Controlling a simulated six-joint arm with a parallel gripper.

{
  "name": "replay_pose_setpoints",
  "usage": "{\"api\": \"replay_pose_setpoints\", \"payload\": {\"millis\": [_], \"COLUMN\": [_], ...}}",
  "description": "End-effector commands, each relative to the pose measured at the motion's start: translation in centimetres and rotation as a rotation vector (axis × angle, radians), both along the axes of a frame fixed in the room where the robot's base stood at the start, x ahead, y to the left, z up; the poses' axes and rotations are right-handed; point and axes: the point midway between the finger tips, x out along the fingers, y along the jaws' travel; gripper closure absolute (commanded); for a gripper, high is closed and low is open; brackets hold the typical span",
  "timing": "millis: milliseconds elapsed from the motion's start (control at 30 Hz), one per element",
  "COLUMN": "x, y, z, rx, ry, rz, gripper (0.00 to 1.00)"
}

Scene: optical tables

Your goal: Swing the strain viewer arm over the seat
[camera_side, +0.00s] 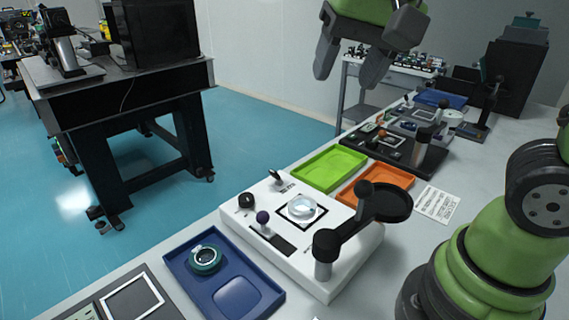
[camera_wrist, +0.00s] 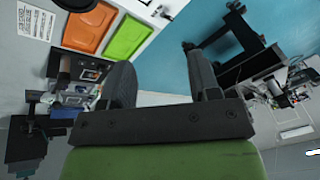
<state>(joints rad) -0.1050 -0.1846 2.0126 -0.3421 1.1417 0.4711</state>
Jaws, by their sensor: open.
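The strain viewer arm (camera_side: 345,228) is black, pivots on a post at the front of a white base (camera_side: 350,270), and carries an upright knob and a round dark disc (camera_side: 387,204). The disc is off to the right of the seat (camera_side: 288,217), a black square frame with a clear round lens (camera_side: 301,207) on it. My gripper (camera_side: 350,75) is open and empty, high above the bench and beyond the base. In the wrist view my gripper (camera_wrist: 163,78) shows both fingers apart with nothing between them. A dark round edge, probably the disc, is cut off at the top left there.
Green (camera_side: 330,167) and orange (camera_side: 377,187) trays lie behind the base. A blue tray (camera_side: 261,299) with a teal ring piece (camera_side: 206,259) lies at the front left. Knobs, including a purple-topped one (camera_side: 263,218), stand on the base. More bench equipment stands farther back.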

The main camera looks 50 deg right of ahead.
Motion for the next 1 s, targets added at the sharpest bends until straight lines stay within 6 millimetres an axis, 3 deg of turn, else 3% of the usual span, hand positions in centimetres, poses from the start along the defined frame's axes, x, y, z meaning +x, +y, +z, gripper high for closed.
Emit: {"api": "replay_pose_setpoints", "payload": {"millis": [467,1000], "x": [7.4,14.2], "y": [0.3,1.4], "z": [-2.9,-9.5], "rx": [-0.11,-0.29], "ry": [0.141,0.161], "rz": [-0.271,-0.609], "gripper": [0.44,0.44]}}
